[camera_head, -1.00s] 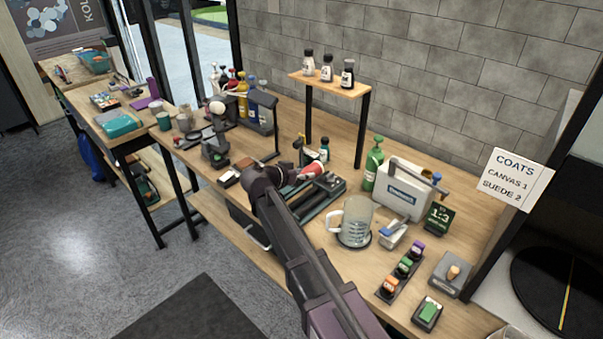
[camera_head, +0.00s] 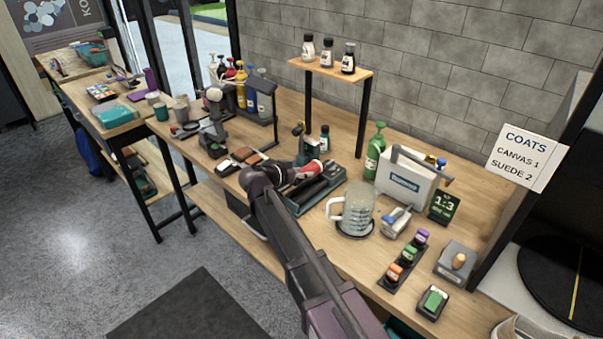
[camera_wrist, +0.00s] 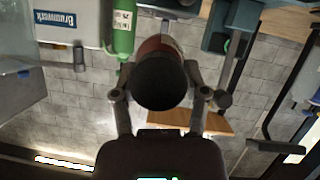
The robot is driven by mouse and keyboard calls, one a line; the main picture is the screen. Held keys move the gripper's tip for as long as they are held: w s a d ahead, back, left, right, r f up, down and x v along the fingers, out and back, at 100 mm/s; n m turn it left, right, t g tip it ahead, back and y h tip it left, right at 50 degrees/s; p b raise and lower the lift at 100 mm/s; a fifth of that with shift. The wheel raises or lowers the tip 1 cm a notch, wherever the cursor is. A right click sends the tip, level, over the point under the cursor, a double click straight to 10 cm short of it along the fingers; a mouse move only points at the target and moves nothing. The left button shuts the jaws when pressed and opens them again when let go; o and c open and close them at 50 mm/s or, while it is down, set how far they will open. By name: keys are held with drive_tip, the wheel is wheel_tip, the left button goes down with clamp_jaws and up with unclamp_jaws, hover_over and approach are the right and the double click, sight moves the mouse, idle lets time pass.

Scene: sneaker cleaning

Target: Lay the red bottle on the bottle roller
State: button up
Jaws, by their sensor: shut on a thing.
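The red bottle (camera_head: 308,169) lies roughly on its side in my gripper (camera_head: 296,173) and appears just above the back of the bottle roller. The roller is a dark teal tray with dark parallel rollers (camera_head: 313,190). I cannot tell whether bottle and roller touch. In the wrist view the bottle (camera_wrist: 158,45) points its round dark end (camera_wrist: 160,82) towards the camera. My gripper's two fingers (camera_wrist: 162,95) stand on either side of it, shut on it. The roller is not clearly visible in the wrist view.
A glass jug (camera_head: 354,212) stands right of the roller. A green bottle (camera_head: 375,152) and a white case (camera_head: 405,180) stand behind it. A small raised shelf (camera_head: 330,75) holds three bottles. Brown blocks (camera_head: 240,156) lie to the left.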

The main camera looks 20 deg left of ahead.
drive_tip(key=shift+f+b, duration=1.65)
drive_tip(key=shift+f, duration=0.25)
drive_tip(key=o, duration=1.4)
drive_tip(key=shift+c, duration=0.2)
drive_tip(key=shift+r, duration=0.15)
